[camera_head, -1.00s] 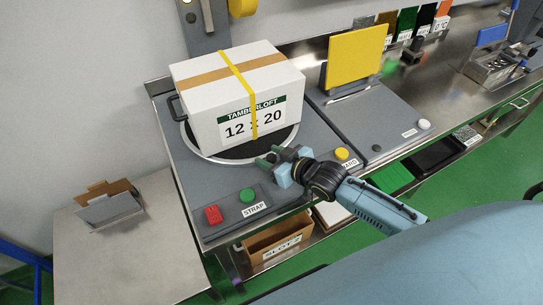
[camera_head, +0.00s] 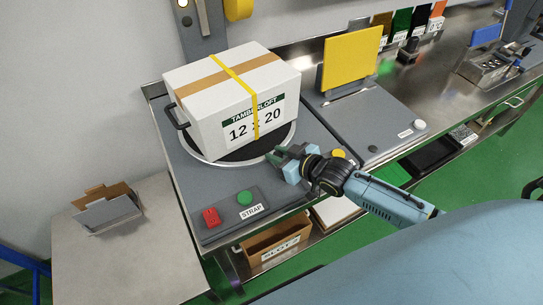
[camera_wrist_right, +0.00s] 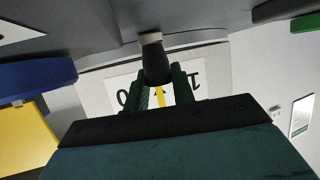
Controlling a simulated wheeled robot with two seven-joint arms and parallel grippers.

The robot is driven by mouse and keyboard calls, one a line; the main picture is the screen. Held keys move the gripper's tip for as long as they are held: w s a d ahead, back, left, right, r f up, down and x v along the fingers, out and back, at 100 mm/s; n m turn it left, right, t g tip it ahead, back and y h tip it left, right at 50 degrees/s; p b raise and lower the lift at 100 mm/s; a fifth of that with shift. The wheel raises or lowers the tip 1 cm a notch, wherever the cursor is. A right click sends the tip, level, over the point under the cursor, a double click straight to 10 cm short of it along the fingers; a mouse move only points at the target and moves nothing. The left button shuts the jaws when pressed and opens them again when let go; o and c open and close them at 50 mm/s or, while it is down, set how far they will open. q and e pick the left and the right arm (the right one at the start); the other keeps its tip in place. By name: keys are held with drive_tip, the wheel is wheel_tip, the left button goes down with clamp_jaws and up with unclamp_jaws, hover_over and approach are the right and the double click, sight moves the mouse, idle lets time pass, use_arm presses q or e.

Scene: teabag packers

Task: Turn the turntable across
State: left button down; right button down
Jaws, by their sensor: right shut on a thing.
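The turntable (camera_head: 250,151) is a dark round disc with a pale rim, set in a grey worktop. A white strapped carton (camera_head: 226,110) labelled TAMBERLOFT 12 x 20 stands on it and hides much of the disc. A black handle (camera_head: 177,117) shows at the left side. My right gripper (camera_head: 279,156) is at the front right edge of the turntable, below the carton's right part. In the wrist view the right gripper (camera_wrist_right: 160,90) is shut on a black knob (camera_wrist_right: 155,62) with a pale collar, in front of the carton's printed face. My left gripper is not in view.
A STRAP panel with a red button (camera_head: 211,217) and a green button (camera_head: 244,198) lies in front of the turntable. A yellow plate (camera_head: 351,59) stands to the right. A steel side table (camera_head: 140,245) has free room.

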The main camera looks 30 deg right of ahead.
drive_tip(key=c, duration=1.2)
unclamp_jaws()
drive_tip(key=p+v, duration=0.1)
drive_tip(key=v, duration=1.2)
drive_tip(key=shift+s+r, duration=0.1)
drive_tip(key=shift+s, duration=0.05)
